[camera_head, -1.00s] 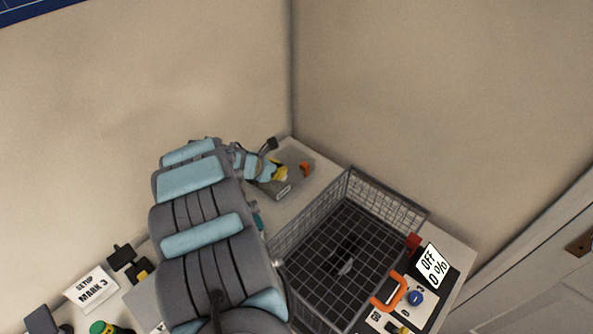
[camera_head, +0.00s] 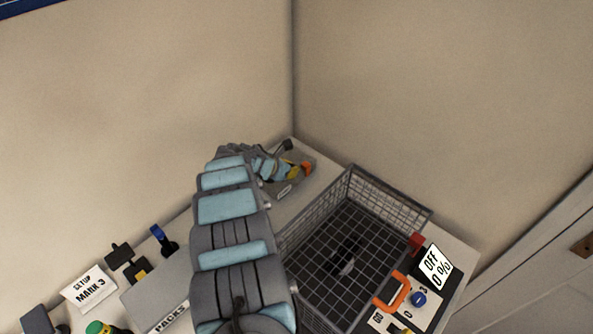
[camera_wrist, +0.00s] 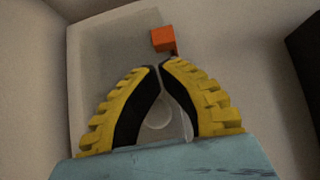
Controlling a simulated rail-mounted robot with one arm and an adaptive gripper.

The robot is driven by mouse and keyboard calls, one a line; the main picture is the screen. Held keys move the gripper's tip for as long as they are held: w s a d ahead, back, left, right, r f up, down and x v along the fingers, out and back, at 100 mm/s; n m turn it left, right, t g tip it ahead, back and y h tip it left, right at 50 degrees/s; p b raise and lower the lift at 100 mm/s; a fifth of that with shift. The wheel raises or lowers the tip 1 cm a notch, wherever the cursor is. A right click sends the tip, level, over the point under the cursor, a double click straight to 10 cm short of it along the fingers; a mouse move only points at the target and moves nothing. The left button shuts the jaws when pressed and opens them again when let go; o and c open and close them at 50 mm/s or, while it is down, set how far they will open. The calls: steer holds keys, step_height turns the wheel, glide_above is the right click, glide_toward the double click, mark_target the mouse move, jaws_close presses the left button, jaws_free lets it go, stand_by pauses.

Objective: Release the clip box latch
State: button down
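The clip box is a low grey box (camera_head: 283,189) with a small white label, on the table's far corner by the wall. It also shows as a grey surface in the wrist view (camera_wrist: 92,65). Its orange latch block (camera_head: 308,167) is at the right, just beyond my fingertips in the wrist view (camera_wrist: 163,39). My gripper (camera_head: 297,171) is over the box with its yellow-and-black fingers close beside the latch. In the wrist view, the fingertips (camera_wrist: 160,65) come together with nothing between them. Whether the right fingertip touches the latch is unclear.
Walls close off the back.

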mark_target(301, 170)
steer(key=shift+w+d+f, duration=0.15)
steer(key=shift+d+f, duration=0.1)
steer(key=shift+f, duration=0.25)
steer(key=shift+b+x, duration=0.8)
steer(key=shift+x, duration=0.2)
steer(key=shift+d+r, duration=0.1)
steer(key=shift+r, duration=0.05)
